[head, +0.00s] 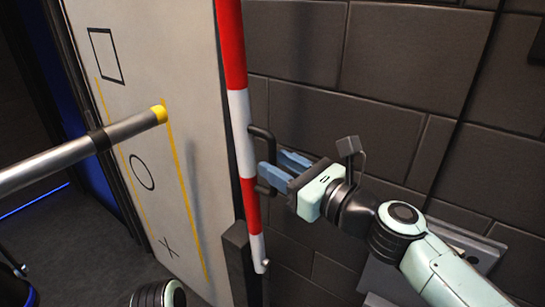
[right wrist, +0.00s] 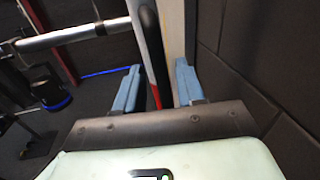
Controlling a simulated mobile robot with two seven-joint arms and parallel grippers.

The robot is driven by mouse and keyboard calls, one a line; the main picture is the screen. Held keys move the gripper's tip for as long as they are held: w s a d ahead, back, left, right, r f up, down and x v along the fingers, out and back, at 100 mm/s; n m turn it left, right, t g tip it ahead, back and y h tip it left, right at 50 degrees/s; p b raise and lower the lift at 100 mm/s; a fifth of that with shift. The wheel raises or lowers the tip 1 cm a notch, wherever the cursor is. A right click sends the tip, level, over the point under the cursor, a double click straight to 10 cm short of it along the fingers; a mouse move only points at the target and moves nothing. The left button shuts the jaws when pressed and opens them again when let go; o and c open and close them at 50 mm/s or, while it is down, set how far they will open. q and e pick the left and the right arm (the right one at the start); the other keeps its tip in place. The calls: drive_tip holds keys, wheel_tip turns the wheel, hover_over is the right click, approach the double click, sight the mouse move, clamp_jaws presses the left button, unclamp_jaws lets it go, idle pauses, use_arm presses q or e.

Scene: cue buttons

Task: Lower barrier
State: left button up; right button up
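The barrier is a red and white striped pole (head: 240,120) that stands upright in the head view, beside a white panel. A black handle (head: 262,140) sticks out from its right side. My right gripper (head: 276,170) is at the handle, with its blue fingers pointing at the pole. In the right wrist view the fingers (right wrist: 157,88) are spread apart. The black handle (right wrist: 151,45) and the pole show in the gap between them, and no finger is seen closed on the handle. My left gripper is not in view.
A white panel (head: 165,70) carries a square, a circle and a cross between yellow lines. A grey metal bar (head: 80,150) with a yellow tip reaches across it from the left. A dark block wall (head: 390,100) stands behind my right arm. Dark floor lies at lower left.

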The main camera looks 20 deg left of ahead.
drive_tip(key=shift+x, duration=1.1)
